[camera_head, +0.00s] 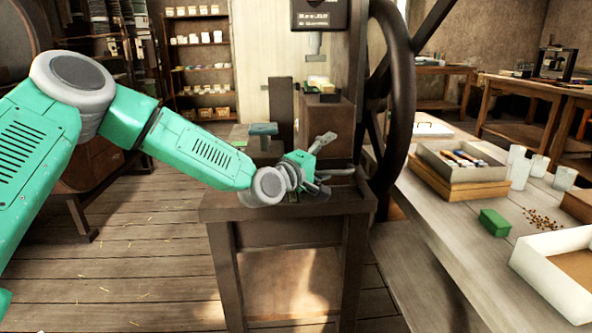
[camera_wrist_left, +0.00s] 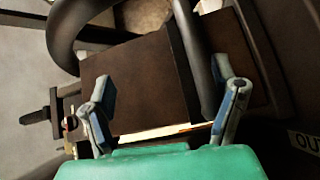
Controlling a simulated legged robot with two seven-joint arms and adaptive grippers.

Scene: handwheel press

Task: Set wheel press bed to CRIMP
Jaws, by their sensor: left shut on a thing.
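The wheel press stands on a brown stand (camera_head: 290,207). Its large dark handwheel (camera_head: 399,85) is on the right side of the column. A brown block (camera_head: 328,125) with a small yellow-green piece on top sits under the ram (camera_head: 313,43). My left gripper (camera_head: 318,161) is low in front of this block, shut on a part of the press; its fingers hide which part. In the left wrist view, the fingers of my left gripper (camera_wrist_left: 165,98) are spread across a brown block face (camera_wrist_left: 140,85). My right gripper is not in view.
A long bench (camera_head: 440,215) to the right holds a wooden tray (camera_head: 462,172), white cups (camera_head: 520,172), a green box (camera_head: 494,223) and a white box (camera_head: 550,262). A small teal-topped post (camera_head: 263,129) stands beside the block. The floor at the left is open.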

